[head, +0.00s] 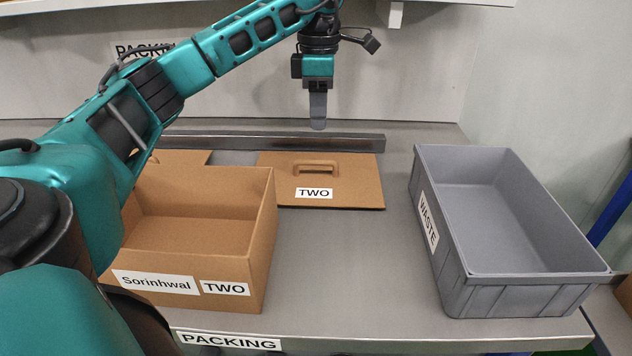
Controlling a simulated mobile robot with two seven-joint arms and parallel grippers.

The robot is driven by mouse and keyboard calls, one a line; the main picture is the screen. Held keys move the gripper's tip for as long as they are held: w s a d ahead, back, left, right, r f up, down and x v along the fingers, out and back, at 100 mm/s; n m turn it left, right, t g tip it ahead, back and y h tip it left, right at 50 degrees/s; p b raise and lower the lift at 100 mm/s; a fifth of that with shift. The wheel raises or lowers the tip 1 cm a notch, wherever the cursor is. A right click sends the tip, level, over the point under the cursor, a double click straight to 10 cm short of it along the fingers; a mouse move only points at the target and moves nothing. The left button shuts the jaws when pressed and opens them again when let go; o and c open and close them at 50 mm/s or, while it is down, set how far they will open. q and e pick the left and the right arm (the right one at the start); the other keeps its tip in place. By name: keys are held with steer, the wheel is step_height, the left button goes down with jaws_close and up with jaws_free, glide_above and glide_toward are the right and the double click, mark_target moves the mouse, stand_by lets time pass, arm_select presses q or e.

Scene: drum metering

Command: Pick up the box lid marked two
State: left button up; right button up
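The box lid marked TWO (342,196) is a flat brown cardboard panel with a raised handle (316,167). It lies on the table behind and right of the open box. My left gripper (318,112) points straight down above the lid's far edge, well clear of the handle. Its fingers line up in this view, so whether they are open or shut does not show. Nothing can be seen hanging from it. The open cardboard box (262,240), labelled Sorinhwal and TWO, looks empty. My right gripper is not in view.
A grey WASTE bin (464,294), empty, stands at the right. A metal rail (300,142) runs behind the lid. Another brown panel (184,158) lies partly hidden behind the box. The grey table (350,270) is clear between box and bin.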

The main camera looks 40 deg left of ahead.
mark_target(316, 162)
arm_select(q)
step_height(316, 162, down, 6)
steer(key=shift+s+f+b, duration=0.1)
steer(key=shift+f+b, duration=0.05)
steer(key=shift+b, duration=0.25)
steer(key=f, duration=0.2)
steer(key=f+b, duration=0.1)
steer(key=f, duration=0.2)
steer(key=shift+s+a+f, duration=0.1)
steer(key=shift+s, duration=0.1)
jaws_close()
